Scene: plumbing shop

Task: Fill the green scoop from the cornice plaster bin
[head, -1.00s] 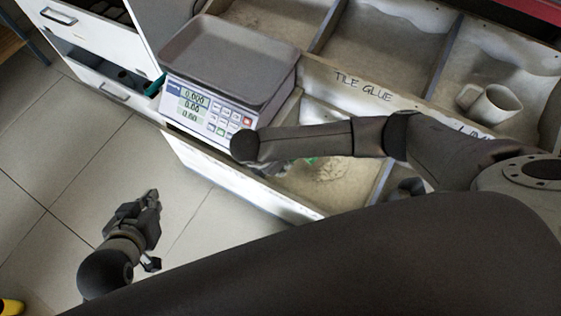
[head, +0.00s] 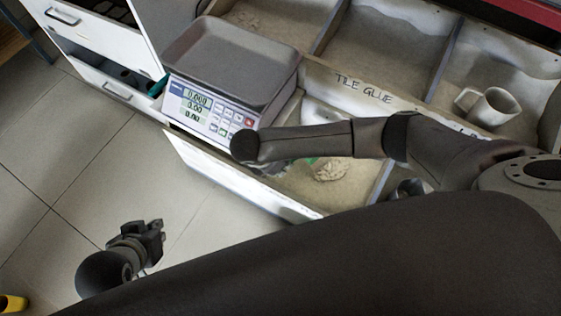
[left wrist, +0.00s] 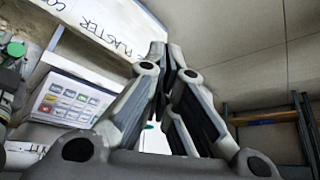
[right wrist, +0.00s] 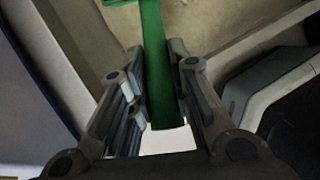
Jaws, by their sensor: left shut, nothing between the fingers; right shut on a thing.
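The green scoop (right wrist: 156,70) shows in the right wrist view as a long green handle between the fingers of my right gripper (right wrist: 155,88), which is shut on it. In the head view only a green sliver (head: 311,160) shows past my right arm, and that gripper is mostly hidden. The cornice plaster bin (head: 359,188) is the front compartment under that arm, with a pale lumpy patch of plaster (head: 330,171) beside the green. I cannot tell whether the scoop holds any. My left gripper (head: 155,237) is shut and empty above the floor; its fingertips meet in the left wrist view (left wrist: 166,62).
A scale (head: 230,62) stands left of the front bin, its pan empty. The tile glue bin (head: 385,42) and a bin with a white mug (head: 490,105) lie behind. White drawers (head: 105,60) stand at upper left.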

